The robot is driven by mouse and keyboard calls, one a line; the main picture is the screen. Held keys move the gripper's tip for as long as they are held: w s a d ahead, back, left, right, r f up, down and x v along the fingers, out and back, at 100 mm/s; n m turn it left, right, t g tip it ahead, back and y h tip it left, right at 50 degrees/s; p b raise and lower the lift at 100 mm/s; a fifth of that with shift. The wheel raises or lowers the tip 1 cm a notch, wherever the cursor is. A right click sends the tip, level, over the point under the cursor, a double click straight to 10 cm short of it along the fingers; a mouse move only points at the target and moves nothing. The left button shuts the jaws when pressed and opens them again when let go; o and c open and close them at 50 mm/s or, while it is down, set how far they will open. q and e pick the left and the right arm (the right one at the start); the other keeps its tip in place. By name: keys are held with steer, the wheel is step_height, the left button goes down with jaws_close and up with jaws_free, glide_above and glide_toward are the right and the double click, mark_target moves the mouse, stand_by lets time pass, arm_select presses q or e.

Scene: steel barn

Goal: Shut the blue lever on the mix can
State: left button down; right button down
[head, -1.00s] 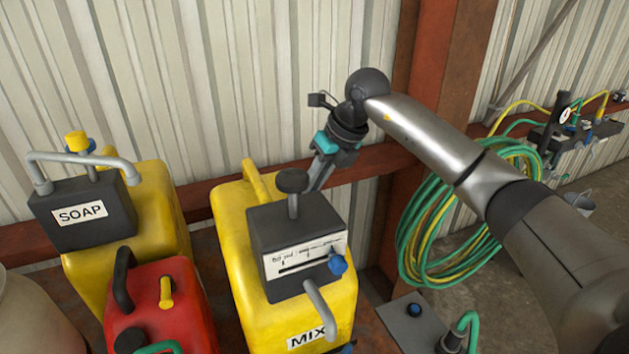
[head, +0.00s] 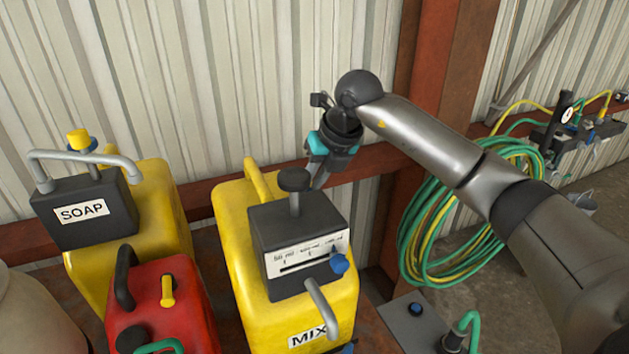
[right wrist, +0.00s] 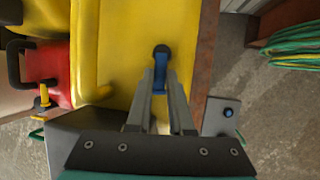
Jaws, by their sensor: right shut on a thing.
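The mix can (head: 232,235) is yellow, with a "MIX" label low on its front and a dark grey dosing box (head: 300,238) on top. In the head view my right gripper (head: 319,177) points down behind that box, its fingertips hidden. The right wrist view shows the blue lever (right wrist: 160,72) on a dark round pivot on the yellow can. My right gripper's two fingers (right wrist: 160,84) are shut around the lever. The lever lies roughly along the fingers. It is hidden in the head view. My left gripper is out of view.
A yellow soap can (head: 160,215) and a red can (head: 185,300) stand left of the mix can. A blue knob (head: 340,263) sits on the dosing box's front. A green hose coil (head: 420,235) hangs at right. A ribbed wall and rusty rail (head: 205,192) stand close behind.

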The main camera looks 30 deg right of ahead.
stand_by(0.3)
steer(key=c, duration=0.8)
jaws_free()
steer(key=b+v, duration=0.1)
steer(key=v, duration=1.4)
steer(key=shift+a+r+b, duration=0.15)
steer(key=shift+b, duration=0.2)
steer(key=shift+s, duration=0.1)
